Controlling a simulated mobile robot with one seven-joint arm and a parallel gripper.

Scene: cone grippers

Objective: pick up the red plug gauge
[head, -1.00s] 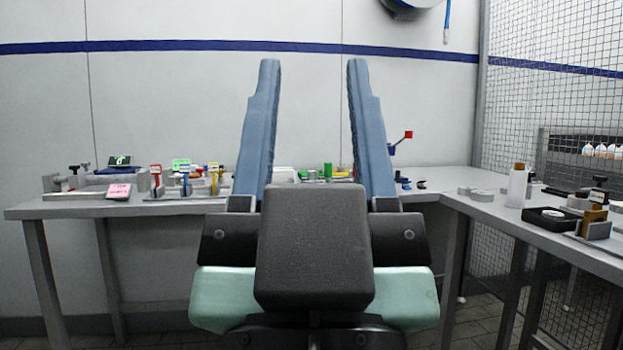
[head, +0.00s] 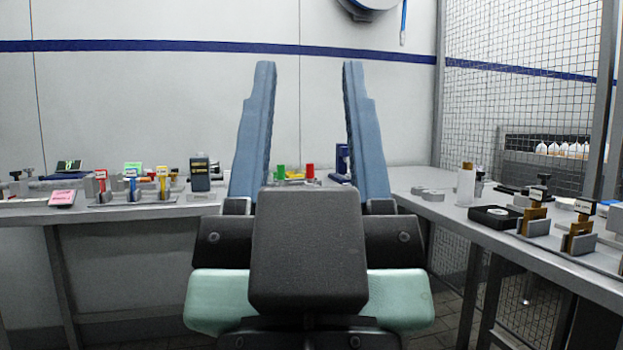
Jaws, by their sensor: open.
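My gripper (head: 309,70) is open and empty, its two blue fingers pointing up and away with a wide gap. Between the fingers, low down on the back bench, stand a small red cylinder (head: 310,171) and a small green piece (head: 280,171). Further left is a red-handled upright piece (head: 101,176) with a pale tag, in a row with a blue one (head: 131,180) and a yellow one (head: 162,178). I cannot tell which red piece is the plug gauge. My gripper touches neither, and my wrist hides part of the bench.
The back bench (head: 150,212) meets a right bench (head: 480,227) at a corner. The right bench holds a white bottle (head: 466,184), a black tray (head: 495,215) and brown-handled pieces (head: 535,208). A mesh fence (head: 520,90) stands right.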

